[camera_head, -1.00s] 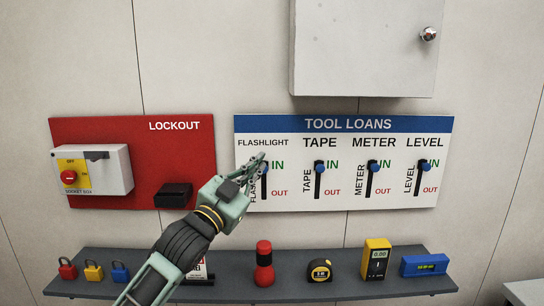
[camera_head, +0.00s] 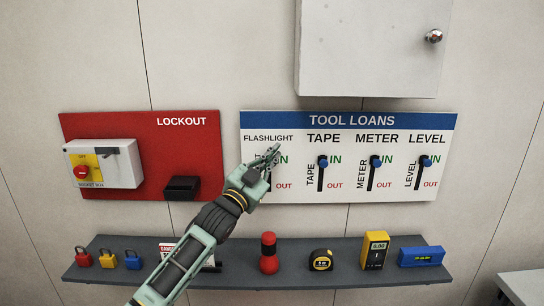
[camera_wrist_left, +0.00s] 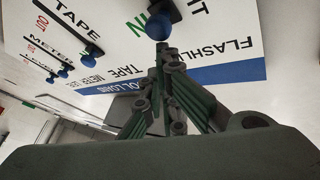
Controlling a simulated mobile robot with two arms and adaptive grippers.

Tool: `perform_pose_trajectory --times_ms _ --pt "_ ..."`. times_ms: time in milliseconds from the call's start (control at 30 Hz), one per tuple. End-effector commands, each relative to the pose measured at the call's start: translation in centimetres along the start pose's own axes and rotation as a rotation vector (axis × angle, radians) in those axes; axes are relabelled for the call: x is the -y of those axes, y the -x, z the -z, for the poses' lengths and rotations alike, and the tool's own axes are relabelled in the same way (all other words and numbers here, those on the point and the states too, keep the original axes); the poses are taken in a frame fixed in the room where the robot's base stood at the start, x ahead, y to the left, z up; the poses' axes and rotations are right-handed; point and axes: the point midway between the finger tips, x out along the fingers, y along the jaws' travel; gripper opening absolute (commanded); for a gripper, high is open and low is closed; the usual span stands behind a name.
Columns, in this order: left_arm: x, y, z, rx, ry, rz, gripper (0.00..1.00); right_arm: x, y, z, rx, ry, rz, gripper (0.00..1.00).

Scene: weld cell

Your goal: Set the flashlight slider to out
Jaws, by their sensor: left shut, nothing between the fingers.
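The tool loans board (camera_head: 400,192) hangs on the wall. Its flashlight slider sits in the leftmost column, mostly hidden behind my left gripper (camera_head: 274,150) in the head view. In the left wrist view, the slider's blue knob (camera_wrist_left: 157,27) shows at the IN end of its dark slot, beside the green IN letters. My left gripper (camera_wrist_left: 159,52) is shut and empty, with its fingertips just below the knob in that view. I cannot tell whether they touch it. My right gripper is not in view.
The tape (camera_head: 322,162), meter (camera_head: 375,161) and level (camera_head: 426,162) slider knobs stand at IN. A red lockout board (camera_head: 110,126) is at left, a grey cabinet (camera_head: 365,60) above. The shelf (camera_head: 340,276) below holds padlocks, a red flashlight (camera_head: 268,252) and other tools.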

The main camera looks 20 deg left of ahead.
Motion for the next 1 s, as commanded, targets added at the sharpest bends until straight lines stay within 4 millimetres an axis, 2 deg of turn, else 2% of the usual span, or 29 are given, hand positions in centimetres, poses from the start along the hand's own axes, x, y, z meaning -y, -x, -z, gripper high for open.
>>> perform_pose_trajectory --times_ms 100,333,467,733,833,1000 --pt "0.0 0.0 0.0 0.000 0.000 0.000 0.00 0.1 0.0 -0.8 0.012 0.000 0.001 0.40" --pt "-0.4 0.2 -0.7 0.001 0.001 0.000 0.00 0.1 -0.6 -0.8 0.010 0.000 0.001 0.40" --pt "-1.4 0.9 -2.5 0.003 0.001 -0.001 0.00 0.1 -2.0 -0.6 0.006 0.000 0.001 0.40" --pt "-4.3 2.6 -7.4 0.003 0.001 0.000 0.00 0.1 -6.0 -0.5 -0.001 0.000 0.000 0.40" --pt "-4.8 2.9 -8.2 0.001 0.000 0.000 0.00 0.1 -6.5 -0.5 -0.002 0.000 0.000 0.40" --pt "-4.8 2.9 -8.3 0.004 0.000 0.000 0.00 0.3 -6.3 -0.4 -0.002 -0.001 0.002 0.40"
